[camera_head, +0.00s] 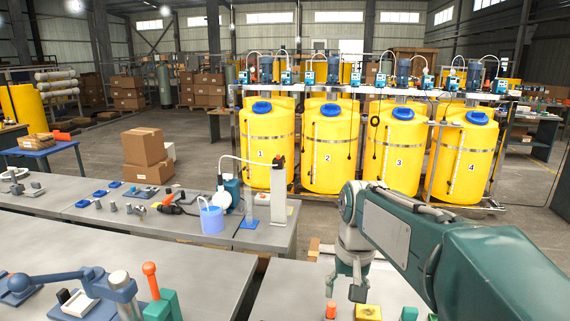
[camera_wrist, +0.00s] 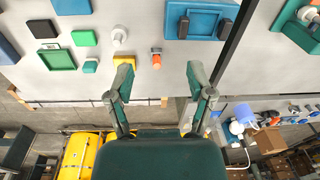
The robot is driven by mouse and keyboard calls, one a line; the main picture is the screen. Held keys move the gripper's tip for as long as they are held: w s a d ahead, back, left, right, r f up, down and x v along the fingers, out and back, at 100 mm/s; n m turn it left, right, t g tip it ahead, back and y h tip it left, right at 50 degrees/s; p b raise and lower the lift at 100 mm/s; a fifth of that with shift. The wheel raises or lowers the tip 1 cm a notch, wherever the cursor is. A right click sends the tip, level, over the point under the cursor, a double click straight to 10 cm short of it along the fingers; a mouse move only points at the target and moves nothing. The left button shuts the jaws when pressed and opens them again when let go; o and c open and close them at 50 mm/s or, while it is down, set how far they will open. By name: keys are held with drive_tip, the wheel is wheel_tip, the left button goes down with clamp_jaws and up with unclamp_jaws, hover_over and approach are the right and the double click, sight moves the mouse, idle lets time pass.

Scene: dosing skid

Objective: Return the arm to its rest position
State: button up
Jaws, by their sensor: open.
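My gripper (camera_head: 344,290) hangs at the end of my green arm at the lower right of the head view, fingers pointing down over the near grey table (camera_head: 278,300). Its two fingers stand apart with nothing between them. In the wrist view my gripper (camera_wrist: 158,72) also shows open and empty. A small orange-topped piece (camera_head: 330,309) stands on the table close to the fingers; it shows in the wrist view (camera_wrist: 156,60) near the gap between the fingertips. I cannot tell the exact height of the fingertips above the table.
A yellow block (camera_head: 368,313) and a green block (camera_head: 409,314) are on the table near the gripper. A blue beaker (camera_head: 212,219) stands on the middle bench. Several yellow tanks (camera_head: 331,165) stand behind. Stacked boxes (camera_head: 145,147) are at left. Open floor lies between.

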drive_tip(key=s+d+t, duration=0.2)
drive_tip(key=s, duration=0.7)
drive_tip(key=s+d+f+n+t, duration=0.1)
drive_tip(key=s+d+t, duration=0.1)
drive_tip(key=s, duration=0.7)
drive_tip(key=shift+f+t+h, duration=0.3)
drive_tip(key=shift+t, duration=0.3)
